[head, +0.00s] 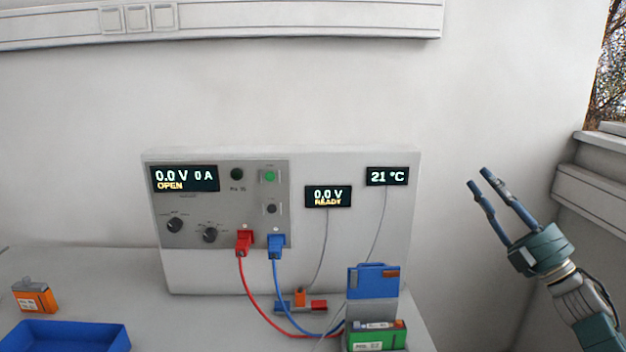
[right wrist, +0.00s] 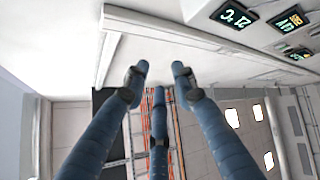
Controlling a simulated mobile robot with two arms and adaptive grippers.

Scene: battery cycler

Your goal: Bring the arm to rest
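My right gripper (head: 478,178) is raised at the right side of the head view, in front of the bare wall and to the right of the cycler panel. Its blue fingers point up and to the left, apart, with nothing between them. The right wrist view also shows the right gripper (right wrist: 159,76), with three separate fingers and empty space between the tips. My left gripper is not in view.
The cycler panel (head: 400,225) stands on the table (head: 120,275), with red (head: 243,243) and blue (head: 276,245) plugs inserted. A green battery (head: 377,336) sits at the front right by a blue-topped holder (head: 372,281). An orange battery (head: 34,296) and blue tray (head: 65,336) are left.

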